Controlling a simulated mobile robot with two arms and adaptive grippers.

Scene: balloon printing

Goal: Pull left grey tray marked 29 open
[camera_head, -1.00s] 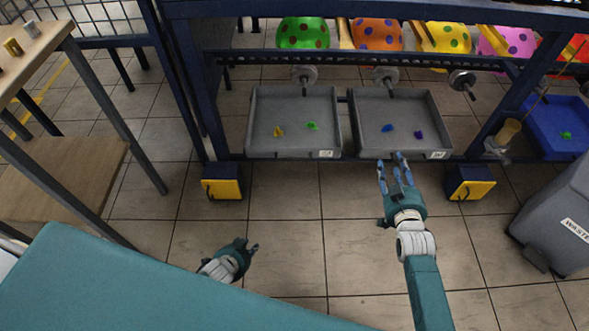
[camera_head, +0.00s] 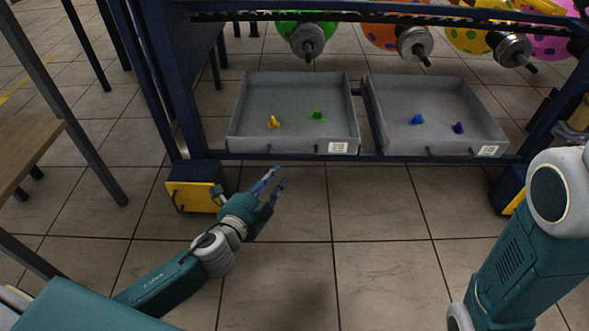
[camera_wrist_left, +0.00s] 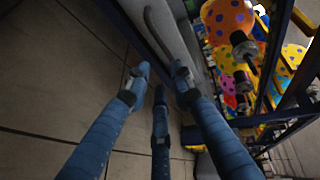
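The left grey tray (camera_head: 295,83) sits in the blue rack, with a yellow and a green piece inside. Its front wall carries a small white label (camera_head: 338,147), too small to read surely, and a dark handle. My left gripper (camera_head: 275,180) is open and empty, in front of and a little below the tray's front, near the handle's left end. In the left wrist view, the spread fingers (camera_wrist_left: 160,85) point toward the grey tray front (camera_wrist_left: 180,30) and its handle (camera_wrist_left: 158,36), apart from the handle. My right gripper is out of view.
A second grey tray (camera_head: 440,85) with blue and purple pieces stands to the right. A yellow-and-blue rack foot (camera_head: 195,190) is close beside my left gripper. Spotted balloons (camera_head: 390,38) hang behind rollers above. The tiled floor before the trays is clear.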

